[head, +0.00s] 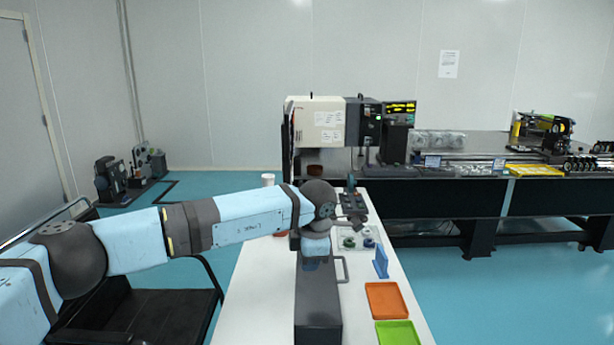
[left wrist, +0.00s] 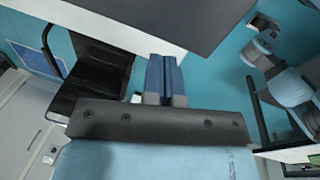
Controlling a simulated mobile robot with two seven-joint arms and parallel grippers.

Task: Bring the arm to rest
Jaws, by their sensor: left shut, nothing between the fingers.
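My left arm comes in from the left in the head view and reaches over the white table (head: 258,300). Its wrist bends down there, and my left gripper (head: 312,264) is small and partly hidden, in line with a dark grey box (head: 318,305). I cannot tell whether it touches the box. In the left wrist view the two blue fingers of the gripper (left wrist: 165,80) lie side by side, shut, with nothing between them. My right gripper is not in view.
A white cup (head: 268,180) stands at the far end. A black chair (head: 150,312) is left of the table.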

